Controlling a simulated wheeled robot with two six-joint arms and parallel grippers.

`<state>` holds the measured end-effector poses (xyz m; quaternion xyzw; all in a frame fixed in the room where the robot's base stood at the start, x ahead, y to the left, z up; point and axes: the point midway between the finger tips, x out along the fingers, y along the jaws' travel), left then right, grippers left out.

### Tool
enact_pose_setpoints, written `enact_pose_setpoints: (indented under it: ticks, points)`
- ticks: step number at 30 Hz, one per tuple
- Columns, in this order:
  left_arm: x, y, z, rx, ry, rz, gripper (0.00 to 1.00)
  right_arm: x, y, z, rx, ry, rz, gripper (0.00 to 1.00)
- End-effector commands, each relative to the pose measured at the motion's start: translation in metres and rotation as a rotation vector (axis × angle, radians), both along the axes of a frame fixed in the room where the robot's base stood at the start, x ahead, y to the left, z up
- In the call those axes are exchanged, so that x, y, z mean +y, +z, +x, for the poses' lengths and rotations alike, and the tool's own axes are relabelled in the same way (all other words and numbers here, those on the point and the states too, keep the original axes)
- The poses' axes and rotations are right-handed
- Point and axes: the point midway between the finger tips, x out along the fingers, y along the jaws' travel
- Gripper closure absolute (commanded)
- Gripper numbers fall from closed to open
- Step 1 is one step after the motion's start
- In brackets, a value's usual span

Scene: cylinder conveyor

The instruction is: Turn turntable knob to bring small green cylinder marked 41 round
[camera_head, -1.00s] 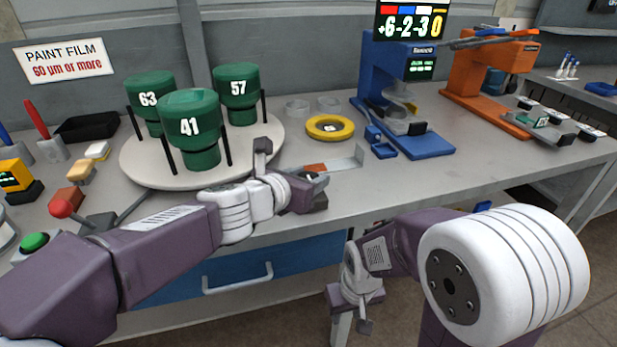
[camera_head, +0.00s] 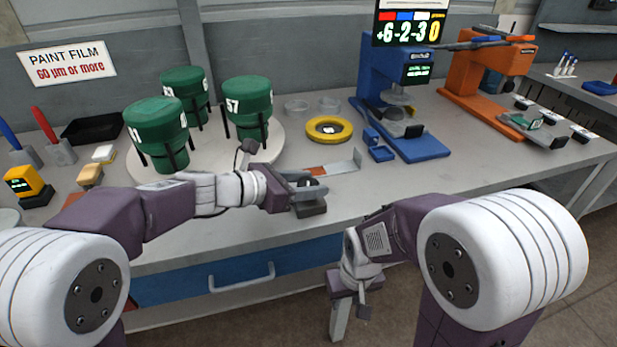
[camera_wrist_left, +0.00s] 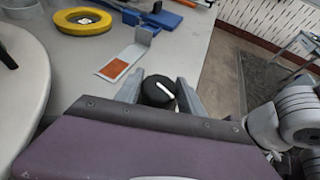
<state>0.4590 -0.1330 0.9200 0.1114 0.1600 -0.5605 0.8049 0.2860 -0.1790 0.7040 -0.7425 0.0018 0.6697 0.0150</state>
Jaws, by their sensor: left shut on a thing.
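The green cylinder marked 41 (camera_head: 157,128) stands upright at the left front of the round white turntable (camera_head: 222,162), its number turned left and partly out of sight. Green cylinders 57 (camera_head: 249,100) and 63 (camera_head: 184,88) stand at the right and back; the 63 is barely readable. My left gripper (camera_head: 308,190) is shut on the black knob (camera_wrist_left: 158,91) in front of the turntable. In the left wrist view the knob, with a white line on top, sits between the fingers (camera_wrist_left: 160,92). My right gripper (camera_head: 350,300) hangs low before the bench, its fingers unclear.
A steel plate with an orange patch (camera_head: 338,166) lies just behind the knob. A yellow ring (camera_head: 329,129), a blue stand (camera_head: 405,110) and an orange stand (camera_head: 490,85) are farther right. A black tray (camera_head: 92,128) is at the left. The front right bench is clear.

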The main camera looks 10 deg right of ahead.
Motion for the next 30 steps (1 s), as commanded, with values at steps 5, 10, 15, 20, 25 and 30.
enact_pose_setpoints:
  ticks: [5,10,15,20,25,30]
  points:
    - [0.000,0.000,0.000,0.002,-0.032,0.002,0.95,0.000,0.006,0.000,0.000,0.000,0.000,0.64]
    - [0.001,0.000,0.000,0.003,-0.073,0.003,0.95,0.000,0.013,0.000,0.000,0.000,0.000,0.64]
    - [0.001,0.000,0.000,0.004,-0.121,0.004,0.95,0.000,0.022,0.000,0.000,0.000,0.000,0.64]
    - [0.001,0.000,0.000,0.005,-0.165,0.004,0.95,0.000,0.030,0.000,0.000,0.000,0.000,0.64]
    - [0.001,0.000,0.000,0.005,-0.212,0.004,0.95,0.000,0.039,0.000,0.000,0.000,0.000,0.64]
    - [0.001,0.000,0.000,0.006,-0.255,0.004,0.95,0.000,0.048,0.000,0.000,0.000,0.000,0.64]
